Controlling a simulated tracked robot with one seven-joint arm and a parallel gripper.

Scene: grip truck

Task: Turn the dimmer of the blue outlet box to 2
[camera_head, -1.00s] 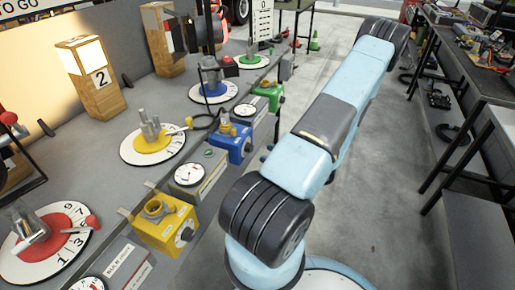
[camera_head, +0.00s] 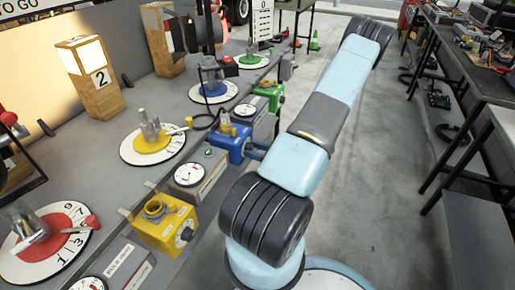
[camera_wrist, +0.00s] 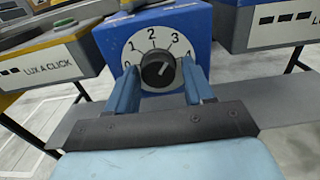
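The blue outlet box (camera_head: 229,146) sits on the edge of the grey bench in the head view. In the wrist view, the blue box (camera_wrist: 108,40) fills the upper middle. Its white dial carries numbers including 1, 2, 3 and 4, around a black dimmer knob (camera_wrist: 158,70). The knob's light mark seems to point up and right, roughly towards 3. My gripper (camera_wrist: 160,72) is open, with one blue finger on each side of the knob. Small gaps seem to show beside it; contact is unclear. In the head view, the fingers are close to the box's front face.
A yellow box (camera_head: 168,238) and a green box (camera_head: 268,92) stand along the same bench edge. Round gauges sit between the boxes. A dark workbench (camera_head: 480,75) stands at the right. Grey floor (camera_head: 390,200) lies clear between them.

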